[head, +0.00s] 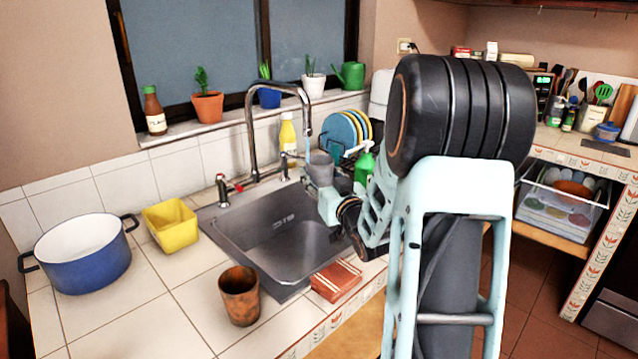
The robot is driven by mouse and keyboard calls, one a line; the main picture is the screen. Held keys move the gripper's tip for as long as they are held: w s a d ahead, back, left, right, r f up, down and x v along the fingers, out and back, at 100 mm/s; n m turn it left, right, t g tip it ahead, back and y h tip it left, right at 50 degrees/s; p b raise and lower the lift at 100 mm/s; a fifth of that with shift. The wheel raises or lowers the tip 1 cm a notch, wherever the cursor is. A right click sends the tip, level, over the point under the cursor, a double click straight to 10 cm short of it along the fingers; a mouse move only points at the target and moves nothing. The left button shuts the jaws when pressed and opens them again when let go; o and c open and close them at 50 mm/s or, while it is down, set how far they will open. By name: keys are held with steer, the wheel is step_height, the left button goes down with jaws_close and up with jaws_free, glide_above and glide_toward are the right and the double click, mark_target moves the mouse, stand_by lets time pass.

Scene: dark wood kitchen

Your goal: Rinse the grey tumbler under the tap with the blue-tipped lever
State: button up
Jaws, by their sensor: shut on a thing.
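The grey tumbler (321,165) is under the end of the tall curved chrome tap (250,120), above the back right of the steel sink (285,245). My gripper (318,186) is shut on the tumbler, which looks roughly upright; the fingers are small and partly hidden. A pale streak, seemingly water, shows between spout and tumbler. A lever with a red tip (238,187) stands left of the tap's base. Another chrome lever (287,164) stands to its right; its tip colour is too small to tell.
A yellow square tub (170,226), a blue pot (82,258), a rusty brown cup (239,296) and a red sponge-like block (336,281) surround the sink. A yellow bottle (287,138), a green bottle (364,167) and a plate rack (348,132) stand behind and right.

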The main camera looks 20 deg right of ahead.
mark_target(332, 176)
steer(key=shift+a, duration=0.1)
stand_by(0.3)
steer(key=shift+d, duration=0.6)
steer(key=shift+s+d+b, duration=0.2)
steer(key=shift+s+b, duration=0.15)
steer(key=shift+s, duration=1.65)
steer(key=shift+s+d+b, duration=0.2)
steer(key=shift+s+b, duration=0.1)
steer(key=shift+s, duration=1.65)
